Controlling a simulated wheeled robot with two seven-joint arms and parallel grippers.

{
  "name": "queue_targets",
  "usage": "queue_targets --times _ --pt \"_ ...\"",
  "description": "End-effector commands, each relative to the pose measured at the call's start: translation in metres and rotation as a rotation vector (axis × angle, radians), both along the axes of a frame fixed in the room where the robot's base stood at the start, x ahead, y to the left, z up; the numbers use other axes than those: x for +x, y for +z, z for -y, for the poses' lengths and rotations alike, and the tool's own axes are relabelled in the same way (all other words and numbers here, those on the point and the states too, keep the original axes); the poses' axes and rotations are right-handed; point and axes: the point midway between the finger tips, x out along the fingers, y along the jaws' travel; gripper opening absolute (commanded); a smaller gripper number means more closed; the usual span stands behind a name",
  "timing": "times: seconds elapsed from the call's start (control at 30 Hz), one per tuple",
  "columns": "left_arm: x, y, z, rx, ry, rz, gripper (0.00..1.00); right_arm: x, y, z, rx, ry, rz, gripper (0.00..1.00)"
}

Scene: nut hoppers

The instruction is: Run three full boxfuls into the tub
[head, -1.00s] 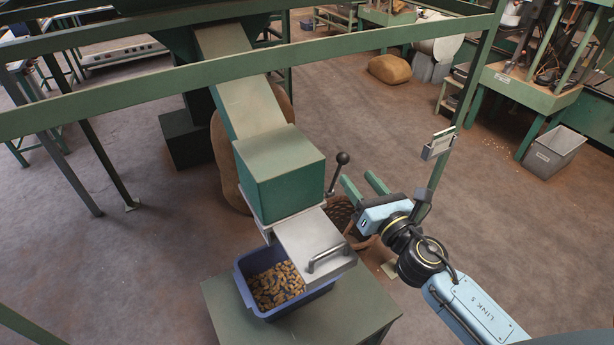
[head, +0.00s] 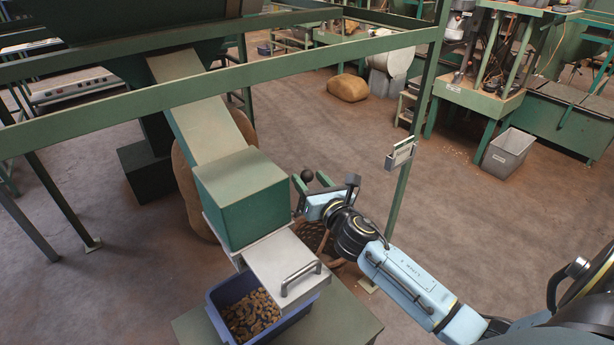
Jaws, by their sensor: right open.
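A green box (head: 240,197) sits at the lower end of a sloping chute (head: 208,130). A pale metal plate (head: 280,262) with a bar handle (head: 301,278) sticks out from under the box, partly over the tub. My left gripper is out of view.
The tub stands on a green stand (head: 345,315). A green rail (head: 290,66) crosses above the chute, and a post (head: 408,165) carries a small plate (head: 400,154). A wicker basket (head: 312,238) is behind the plate. Open floor lies to the right.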

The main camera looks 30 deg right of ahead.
Motion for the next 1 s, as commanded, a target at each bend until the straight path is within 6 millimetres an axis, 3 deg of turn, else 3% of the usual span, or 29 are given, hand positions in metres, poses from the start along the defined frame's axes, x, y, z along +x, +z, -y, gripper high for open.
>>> queue_targets --times 0.2,0.53,0.9,1.0 --pt "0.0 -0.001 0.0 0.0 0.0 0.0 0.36 0.019 0.0 0.002 0.002 0.001 0.0 0.5" --pt "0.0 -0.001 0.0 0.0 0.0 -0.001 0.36 0.021 -0.001 0.002 0.002 0.001 -0.001 0.5" --pt "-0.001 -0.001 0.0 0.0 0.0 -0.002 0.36 0.021 0.0 0.002 0.001 0.001 -0.001 0.02" --pt "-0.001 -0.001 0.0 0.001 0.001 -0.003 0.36 0.021 0.0 0.002 0.001 0.001 -0.001 0.0"
